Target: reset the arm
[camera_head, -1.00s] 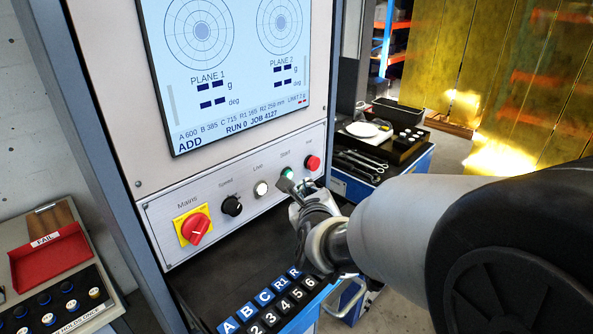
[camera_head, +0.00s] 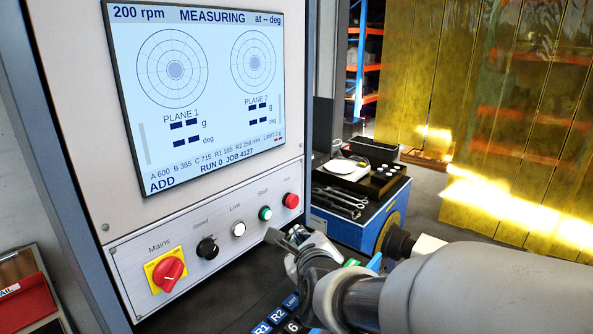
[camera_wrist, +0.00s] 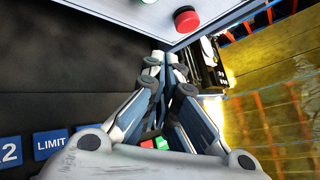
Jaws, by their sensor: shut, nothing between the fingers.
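My gripper (camera_head: 288,239) is in front of the control panel (camera_head: 128,264), below the green Start button (camera_head: 265,213) and apart from it. Its fingers are together and hold nothing. In the wrist view my gripper (camera_wrist: 164,58) shows closed, with the red button (camera_wrist: 187,19) and part of the green button (camera_wrist: 146,2) above it. My arm reaches in from the lower right in the head view.
The screen (camera_head: 190,90) reads 200 rpm, MEASURING. The keypad (camera_head: 272,318) lies below my gripper, partly hidden by my arm. A blue tool cart (camera_head: 345,230) stands behind my arm. Yellow curtains (camera_head: 500,110) hang at the right. A red tray (camera_head: 25,305) is at the lower left.

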